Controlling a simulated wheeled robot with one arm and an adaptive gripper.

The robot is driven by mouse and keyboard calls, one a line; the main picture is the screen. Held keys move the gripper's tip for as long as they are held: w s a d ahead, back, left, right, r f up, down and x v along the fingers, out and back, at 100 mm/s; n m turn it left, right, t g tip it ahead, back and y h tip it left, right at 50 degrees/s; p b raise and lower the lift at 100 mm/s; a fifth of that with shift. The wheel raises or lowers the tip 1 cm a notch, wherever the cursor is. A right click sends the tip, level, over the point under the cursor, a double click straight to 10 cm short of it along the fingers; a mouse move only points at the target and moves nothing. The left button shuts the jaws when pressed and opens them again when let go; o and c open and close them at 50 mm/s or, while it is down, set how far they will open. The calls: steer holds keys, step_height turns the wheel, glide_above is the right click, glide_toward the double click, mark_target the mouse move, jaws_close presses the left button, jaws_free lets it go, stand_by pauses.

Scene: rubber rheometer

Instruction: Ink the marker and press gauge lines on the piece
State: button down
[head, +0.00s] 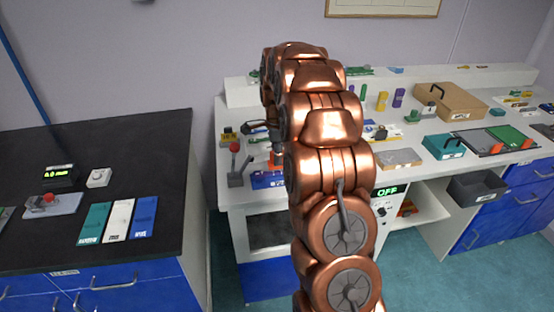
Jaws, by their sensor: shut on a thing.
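My gripper (255,127) is dark and sits at the left side of my copper arm, above the left part of the white bench (232,190). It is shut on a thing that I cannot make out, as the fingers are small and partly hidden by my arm. Below the gripper is an orange-red object (276,159), partly hidden by my arm. A blue block (265,181) lies on the bench under it. To the left stands a grey lever device with a red knob (235,147). I cannot tell which object is the marker, the ink pad or the piece.
On the dark counter (130,160) at left are a display box (59,176), a red-knobbed gauge (50,203) and teal, white and blue cards (118,220). The bench's right side holds a cardboard box (450,101), a teal box (443,147) and a grey plate (400,158). My arm hides the bench's middle.

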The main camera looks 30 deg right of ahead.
steer(key=shift+r, duration=2.7)
